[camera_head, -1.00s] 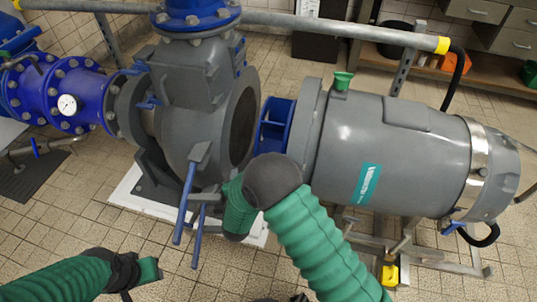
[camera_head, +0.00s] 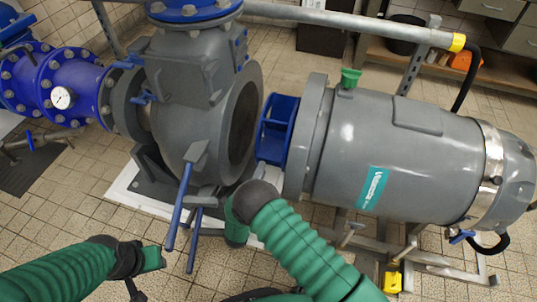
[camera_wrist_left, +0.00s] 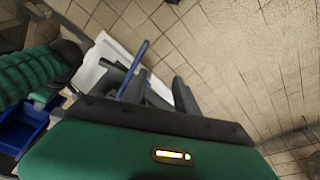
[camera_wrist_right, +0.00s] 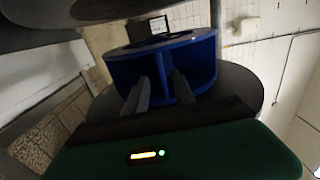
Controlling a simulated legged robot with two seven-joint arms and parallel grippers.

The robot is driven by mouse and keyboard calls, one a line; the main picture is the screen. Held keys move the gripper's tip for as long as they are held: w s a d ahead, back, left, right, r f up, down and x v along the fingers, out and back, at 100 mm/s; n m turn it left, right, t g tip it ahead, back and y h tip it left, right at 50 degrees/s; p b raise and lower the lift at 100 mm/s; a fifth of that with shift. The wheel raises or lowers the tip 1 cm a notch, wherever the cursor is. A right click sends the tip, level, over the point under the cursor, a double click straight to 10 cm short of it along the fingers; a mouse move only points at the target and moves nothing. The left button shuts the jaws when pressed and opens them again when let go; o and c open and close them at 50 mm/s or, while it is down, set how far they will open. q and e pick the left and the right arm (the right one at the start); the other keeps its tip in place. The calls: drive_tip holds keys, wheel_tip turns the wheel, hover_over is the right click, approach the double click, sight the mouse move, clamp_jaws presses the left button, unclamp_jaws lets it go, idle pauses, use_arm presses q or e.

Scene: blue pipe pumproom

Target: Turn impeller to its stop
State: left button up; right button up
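The blue impeller (camera_head: 278,130) sits on the front of the grey motor unit (camera_head: 400,150), facing the round opening of the grey pump casing (camera_head: 242,120). In the right wrist view, the impeller (camera_wrist_right: 205,62) is close ahead, its vanes showing. My right gripper (camera_wrist_right: 162,76) is open, with its two fingers apart at the rim and a vane between them; contact is unclear. In the head view its hand is mostly hidden behind my right arm. My left gripper (camera_wrist_left: 160,85) is open and empty, low at the left, away from the impeller.
Blue lever handles (camera_head: 180,205) stick out in front of the pump casing. A blue pipe with a gauge (camera_head: 62,97) is at the left. A grey rail (camera_head: 350,32) runs behind. A metal stand (camera_head: 400,255) supports the motor. The tiled floor in front is partly clear.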

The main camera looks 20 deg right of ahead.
sight(270, 151)
drive_tip(key=b+x, duration=0.1)
drive_tip(key=x, duration=0.3)
drive_tip(key=b+x, duration=0.2)
drive_tip(key=x, duration=0.3)
drive_tip(key=shift+s+d+f, duration=0.1)
drive_tip(key=shift+d+f, duration=0.05)
drive_tip(key=shift+d, duration=0.2)
drive_tip(key=shift+w, duration=0.2)
drive_tip(key=shift+c, duration=0.3)
drive_tip(key=shift+d, duration=0.1)
drive_tip(key=shift+c, duration=1.1)
clamp_jaws()
drive_tip(key=shift+s, duration=0.1)
